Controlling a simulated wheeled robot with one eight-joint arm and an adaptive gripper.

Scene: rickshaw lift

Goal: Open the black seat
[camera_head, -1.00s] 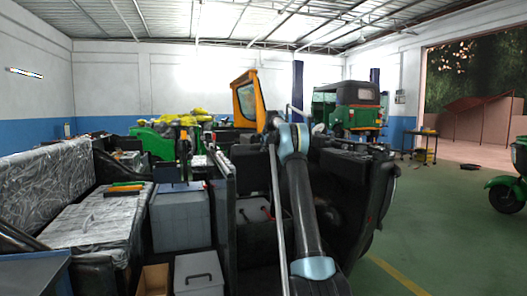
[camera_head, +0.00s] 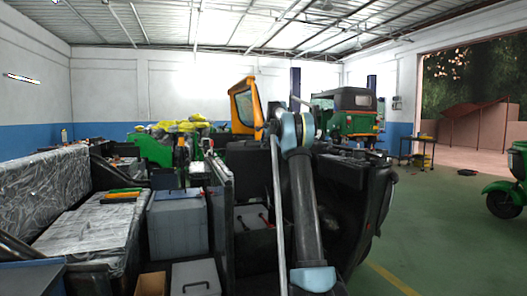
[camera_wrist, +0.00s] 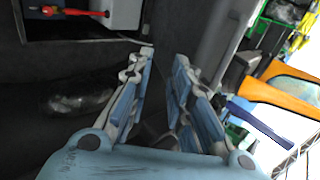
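In the head view a black upright panel (camera_head: 222,185) stands beside an open dark compartment of the rickshaw; I cannot tell for sure whether it is the black seat. In the wrist view a dark, smooth surface (camera_wrist: 80,70) fills the left side, and I cannot tell which part of the vehicle it is. My gripper (camera_wrist: 164,58) has its two blue-grey fingers apart, with a gap between them and nothing seen held. In the head view my arm reaches down into the vehicle's front, and my gripper is hidden there.
A grey box (camera_head: 252,217) with red parts sits in the compartment. To the left are another grey box (camera_head: 178,225) and a plastic-wrapped bench (camera_head: 88,228). A red-handled tool (camera_wrist: 70,12) lies at the wrist view's top.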

